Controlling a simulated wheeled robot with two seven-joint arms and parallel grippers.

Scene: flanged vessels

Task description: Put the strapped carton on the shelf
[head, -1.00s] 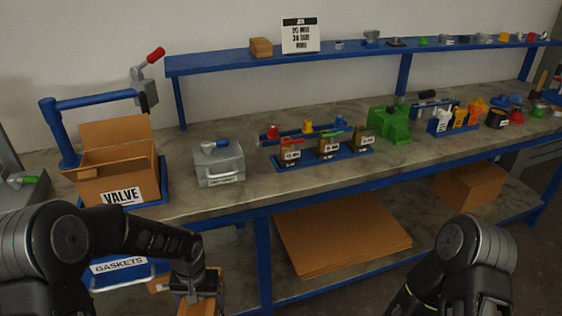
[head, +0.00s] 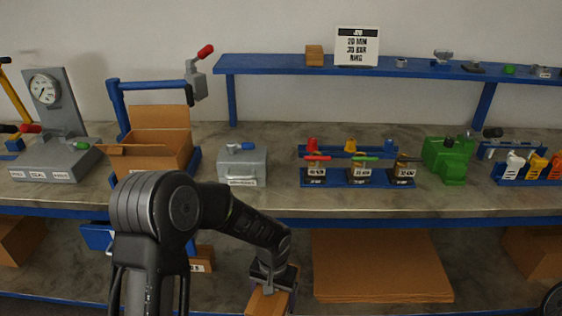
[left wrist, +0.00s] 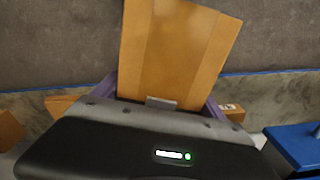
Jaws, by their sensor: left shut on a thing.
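The strapped carton is orange-brown with a broad strap band; its top shows at the bottom of the head view (head: 265,304). In the left wrist view the carton (left wrist: 175,50) rises between the fingers. My left gripper (head: 272,283) is shut on the carton and holds it in front of the bench, below the worktop edge. In the left wrist view the gripper (left wrist: 160,97) has a finger at each side of the carton. The carton's lower part is out of the head view. A blue raised shelf (head: 270,68) runs above the worktop. My right gripper is out of view.
The lower shelf under the worktop (head: 470,285) holds flat cardboard (head: 375,265) and boxes at both ends. On the worktop stand an open carton (head: 150,150), a grey case (head: 243,165), a gauge unit (head: 55,130) and a green vise (head: 448,160). The raised shelf carries a small box (head: 314,55) and a job sign (head: 357,46).

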